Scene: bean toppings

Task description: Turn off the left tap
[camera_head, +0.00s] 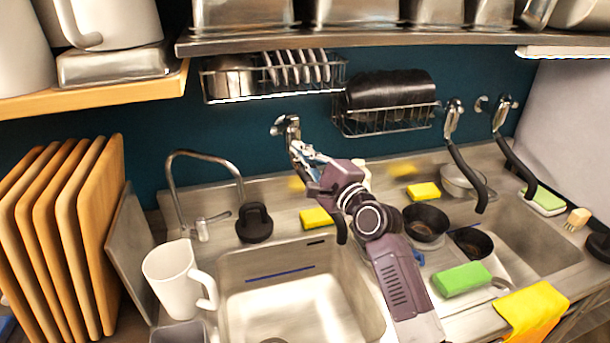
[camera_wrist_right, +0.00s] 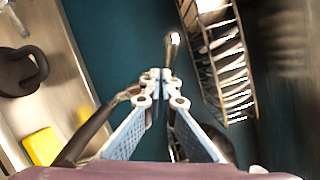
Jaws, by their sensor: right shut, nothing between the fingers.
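The wall tap (camera_head: 285,125) over the left sink has a chrome body on the blue wall and a black spout (camera_head: 342,228), mostly hidden behind my right gripper. My right gripper (camera_head: 296,148) is shut and empty, with its fingertips right at the chrome body. In the right wrist view the gripper's fingertips (camera_wrist_right: 160,76) are together, just below the chrome lever (camera_wrist_right: 174,45). The black spout (camera_wrist_right: 92,132) runs beside the left finger there. I cannot tell whether the fingertips touch the tap. My left gripper is not in view.
A wire rack with plates (camera_head: 300,75) hangs just above the tap. A second rack (camera_head: 385,120) hangs to its right. A curved chrome faucet (camera_head: 172,175) and white mug (camera_head: 175,280) stand left. Two more wall taps (camera_head: 453,118) (camera_head: 502,115) are at right.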

